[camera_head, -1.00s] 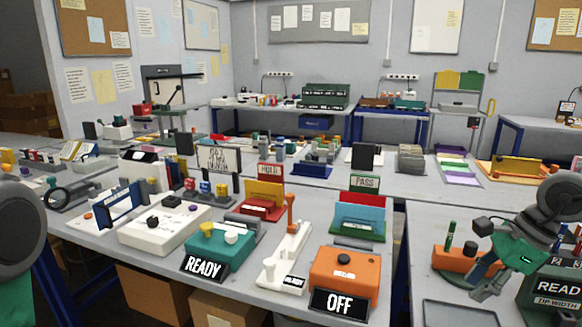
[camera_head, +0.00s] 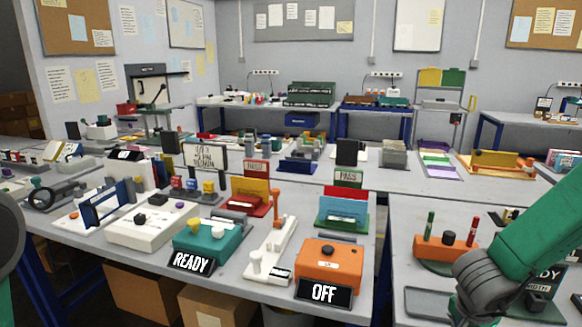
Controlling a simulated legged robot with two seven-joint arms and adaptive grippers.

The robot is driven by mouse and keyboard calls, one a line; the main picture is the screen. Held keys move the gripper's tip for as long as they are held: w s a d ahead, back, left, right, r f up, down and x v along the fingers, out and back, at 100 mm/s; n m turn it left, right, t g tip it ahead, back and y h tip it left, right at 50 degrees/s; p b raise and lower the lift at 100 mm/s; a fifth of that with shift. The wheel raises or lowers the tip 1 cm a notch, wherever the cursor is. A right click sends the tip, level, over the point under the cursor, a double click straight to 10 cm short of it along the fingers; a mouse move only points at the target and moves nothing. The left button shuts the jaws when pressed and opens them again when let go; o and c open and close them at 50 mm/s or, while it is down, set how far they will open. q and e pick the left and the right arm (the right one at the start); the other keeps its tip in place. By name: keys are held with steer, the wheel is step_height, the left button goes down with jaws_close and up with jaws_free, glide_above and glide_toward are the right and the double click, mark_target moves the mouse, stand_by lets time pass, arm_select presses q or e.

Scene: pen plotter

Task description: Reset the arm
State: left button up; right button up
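Part of my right arm (camera_head: 525,250) comes in green from the right edge, with a grey ribbed joint over the right table. My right gripper does not show in the picture. Only a dark round part of my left arm (camera_head: 8,245) shows at the left edge; that gripper is out of view. A white stand with an upright orange lever (camera_head: 277,208) is on the front table. Beside it are an orange box (camera_head: 330,256) with a black knob and an "OFF" sign (camera_head: 324,293), and a teal box (camera_head: 208,239) with a "READY" sign (camera_head: 192,263).
An orange holder (camera_head: 445,250) with a green pen (camera_head: 430,223) and a red pen (camera_head: 470,232) stands on the right table. A dark "READY" display is partly hidden behind my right arm. A grey tray (camera_head: 430,300) lies in front. A gap separates the tables.

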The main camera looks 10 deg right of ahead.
steer(key=s+a+f+n+g+y, duration=0.1)
steer(key=s+a+f+n+y, duration=0.1)
steer(key=s+a+f+n, duration=0.5)
steer(key=s+a+f+n+y, duration=0.2)
steer(key=s+a+f+n, duration=0.6)
steer(key=s, duration=0.4)
steer(key=shift+s+a+n+g, duration=0.2)
steer(key=shift+a+n+g, duration=0.25)
steer(key=shift+n, duration=0.15)
